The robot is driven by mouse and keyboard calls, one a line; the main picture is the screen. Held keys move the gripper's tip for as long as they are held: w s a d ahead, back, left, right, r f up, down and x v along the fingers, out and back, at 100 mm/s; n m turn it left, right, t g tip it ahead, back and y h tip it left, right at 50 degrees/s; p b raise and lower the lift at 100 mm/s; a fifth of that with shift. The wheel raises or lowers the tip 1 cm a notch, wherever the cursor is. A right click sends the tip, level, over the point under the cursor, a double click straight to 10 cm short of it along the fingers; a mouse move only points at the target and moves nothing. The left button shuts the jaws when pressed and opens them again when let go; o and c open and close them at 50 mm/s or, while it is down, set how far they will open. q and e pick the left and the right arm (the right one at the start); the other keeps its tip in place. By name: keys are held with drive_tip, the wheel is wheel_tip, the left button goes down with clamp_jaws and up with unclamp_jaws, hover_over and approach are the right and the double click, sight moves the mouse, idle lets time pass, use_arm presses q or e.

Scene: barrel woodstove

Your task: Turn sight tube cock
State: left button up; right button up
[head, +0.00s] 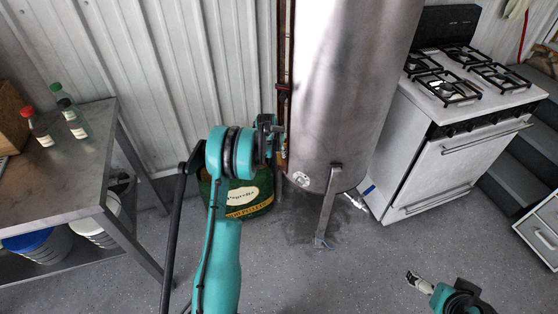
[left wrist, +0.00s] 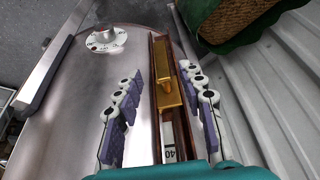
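The tall steel tank (head: 335,100) stands upright in the head view. In the left wrist view, the sight tube strip (left wrist: 157,110) runs along the tank's side, with a brass cock (left wrist: 166,85) on it. My left gripper (left wrist: 163,88) is open, one purple-padded finger on each side of the strip and the cock. The right-hand finger is very close to the brass; I cannot tell whether they touch. In the head view, my left gripper (head: 275,133) is at the tank's left side, and the arm hides most of the cock. My right gripper (head: 418,282) is low at the lower right, away from the tank.
A metal bench (head: 60,165) with bottles stands left, buckets (head: 40,245) beneath it. A green pellet sack (head: 250,195) sits by the tank's foot. A white stove (head: 450,140) stands right. A tank leg (head: 327,205) reaches the floor. The front floor is clear.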

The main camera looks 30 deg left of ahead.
sight(279, 158)
use_arm(q)
drive_tip(key=b+x, duration=0.3)
drive_tip(key=x, duration=0.5)
drive_tip(key=shift+a+f, duration=0.1)
drive_tip(key=shift+f, duration=0.15)
clamp_jaws()
